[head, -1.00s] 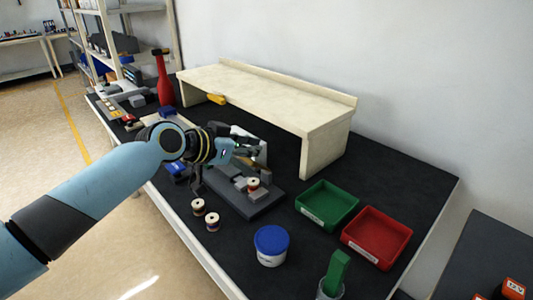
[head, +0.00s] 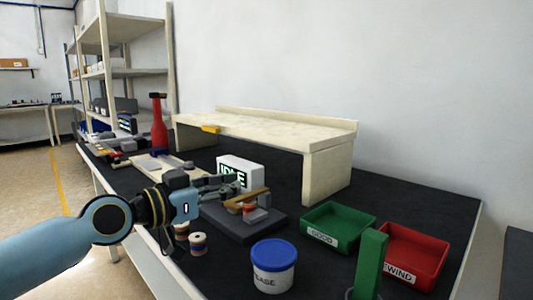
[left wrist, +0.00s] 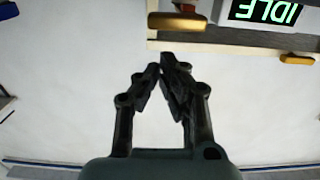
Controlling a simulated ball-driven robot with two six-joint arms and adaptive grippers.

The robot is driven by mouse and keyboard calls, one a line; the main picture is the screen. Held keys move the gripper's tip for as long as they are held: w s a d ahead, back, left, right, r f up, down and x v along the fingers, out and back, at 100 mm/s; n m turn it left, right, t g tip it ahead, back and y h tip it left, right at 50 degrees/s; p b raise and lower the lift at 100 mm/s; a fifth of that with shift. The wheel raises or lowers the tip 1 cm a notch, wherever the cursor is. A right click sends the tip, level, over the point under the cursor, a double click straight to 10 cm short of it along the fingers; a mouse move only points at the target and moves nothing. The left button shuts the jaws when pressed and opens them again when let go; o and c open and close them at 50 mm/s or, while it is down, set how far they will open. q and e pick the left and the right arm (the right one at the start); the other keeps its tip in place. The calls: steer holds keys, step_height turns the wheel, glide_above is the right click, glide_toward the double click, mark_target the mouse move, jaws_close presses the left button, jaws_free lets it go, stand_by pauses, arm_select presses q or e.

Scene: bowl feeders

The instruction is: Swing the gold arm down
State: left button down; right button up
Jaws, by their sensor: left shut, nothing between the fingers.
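The gold arm (head: 247,198) is a short bar on a dark grey machine base (head: 238,227) on the bench. In the head view it slants slightly up to the right, above a spool (head: 250,213) on the base. Its rounded gold end seems to show at the top of the left wrist view (left wrist: 178,22). A white display box reading IDLE (head: 241,171) stands behind it. My left gripper (head: 234,183) is shut and empty, just left of the arm and in front of the display. Its closed fingertips (left wrist: 162,66) appear apart from the gold end. My right gripper is not in view.
Two loose spools (head: 197,243) stand left of the base. A blue-lidded tub (head: 274,266), a green bin (head: 337,228) and a red bin (head: 413,256) lie in front and right. A cream raised shelf (head: 325,160) spans behind.

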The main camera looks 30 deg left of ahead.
arm_select(q)
steer(key=shift+s+f+b, duration=0.2)
steer(key=shift+f+b, duration=0.2)
steer(key=shift+f, duration=0.1)
steer(key=shift+a, duration=0.1)
steer(key=shift+r, duration=0.1)
step_height(320, 180, up, 4)
steer(key=p, duration=0.3)
steer(key=s+a+f+p, duration=0.1)
steer(key=s+a+f, duration=0.2)
steer(key=s, duration=0.6)
steer(key=shift+f, duration=0.25)
